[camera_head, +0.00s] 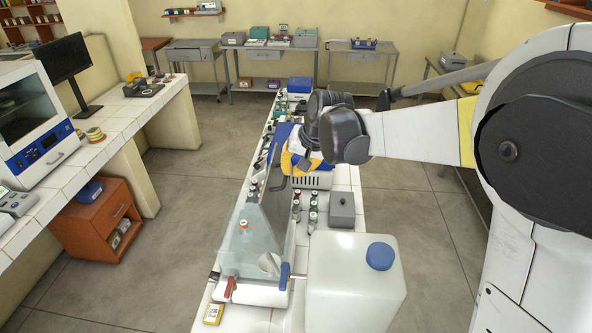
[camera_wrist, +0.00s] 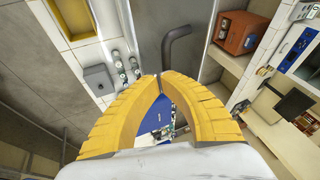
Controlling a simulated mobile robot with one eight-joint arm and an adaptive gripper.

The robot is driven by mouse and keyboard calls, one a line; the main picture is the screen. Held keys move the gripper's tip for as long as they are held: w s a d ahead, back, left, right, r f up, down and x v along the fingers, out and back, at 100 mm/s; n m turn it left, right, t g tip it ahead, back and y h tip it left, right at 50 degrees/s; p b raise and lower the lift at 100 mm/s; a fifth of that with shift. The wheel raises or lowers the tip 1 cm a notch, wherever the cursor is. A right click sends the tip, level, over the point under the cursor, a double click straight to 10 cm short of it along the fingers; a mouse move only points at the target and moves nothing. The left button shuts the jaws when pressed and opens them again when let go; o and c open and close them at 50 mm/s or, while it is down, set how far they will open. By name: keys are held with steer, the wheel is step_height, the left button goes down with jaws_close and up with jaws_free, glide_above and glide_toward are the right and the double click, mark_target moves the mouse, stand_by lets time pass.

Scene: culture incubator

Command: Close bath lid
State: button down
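My gripper (camera_head: 292,164) has yellow fingers and is over the middle of the long white bench. In the wrist view its fingertips (camera_wrist: 161,76) meet, with nothing seen between the tips. A grey panel, which looks like the raised bath lid (camera_head: 272,203), stands steeply tilted just in front of my gripper. A dark bent handle (camera_wrist: 178,44) sticks out from the panel (camera_wrist: 148,30), just beyond the fingertips; I cannot tell whether they touch it. The bath's white vented body (camera_head: 312,181) and blue part (camera_head: 322,168) are partly hidden by my gripper.
A clear enclosure (camera_head: 240,245) with bottles stands at the near left of the bench. A large white canister (camera_head: 350,285) with a blue cap is at the near right. Small vials (camera_head: 312,215) and a grey box (camera_head: 342,208) stand beside the panel.

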steer(key=shift+a+h, duration=0.3)
steer(key=shift+a, duration=0.25)
